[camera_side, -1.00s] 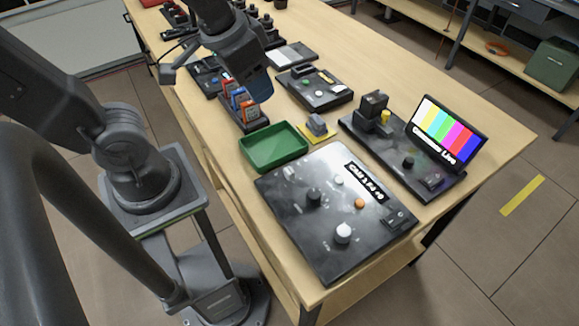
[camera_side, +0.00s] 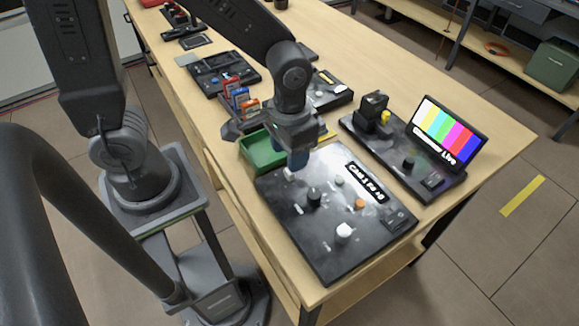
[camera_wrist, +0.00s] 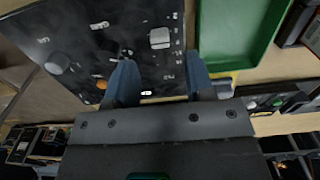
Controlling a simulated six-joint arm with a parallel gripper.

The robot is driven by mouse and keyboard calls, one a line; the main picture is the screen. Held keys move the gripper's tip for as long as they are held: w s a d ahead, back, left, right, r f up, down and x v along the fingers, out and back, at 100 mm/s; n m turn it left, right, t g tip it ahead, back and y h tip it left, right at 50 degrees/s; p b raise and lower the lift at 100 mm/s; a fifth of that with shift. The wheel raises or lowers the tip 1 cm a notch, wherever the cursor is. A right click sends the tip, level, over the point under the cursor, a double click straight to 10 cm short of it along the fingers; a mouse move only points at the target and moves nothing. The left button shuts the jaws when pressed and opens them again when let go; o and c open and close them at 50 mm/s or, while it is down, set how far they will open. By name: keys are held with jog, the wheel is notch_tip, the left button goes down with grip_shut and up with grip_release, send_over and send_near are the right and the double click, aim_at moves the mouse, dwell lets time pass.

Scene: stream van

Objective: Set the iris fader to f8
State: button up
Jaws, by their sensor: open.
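The black control panel (camera_side: 335,245) lies on the table and carries the iris fader. In the wrist view the panel (camera_wrist: 75,25) fills the upper left. A pale grey fader cap (camera_wrist: 160,38), likely the iris fader, sits there beside a column of small marks too small to read. My gripper (camera_wrist: 162,75) is open, its blue fingertips apart and empty, with the cap beyond and between them in the picture. Contact with the panel cannot be told.
The panel also has a white knob (camera_side: 344,231), a black knob (camera_side: 314,196) and an orange button (camera_side: 360,204). A console with a colour-bar screen (camera_side: 446,133) stands to the right.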

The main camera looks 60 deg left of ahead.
aim_at(289, 174)
jog(key=shift+f, duration=2.7)
jog(key=shift+c, duration=0.4)
grip_shut()
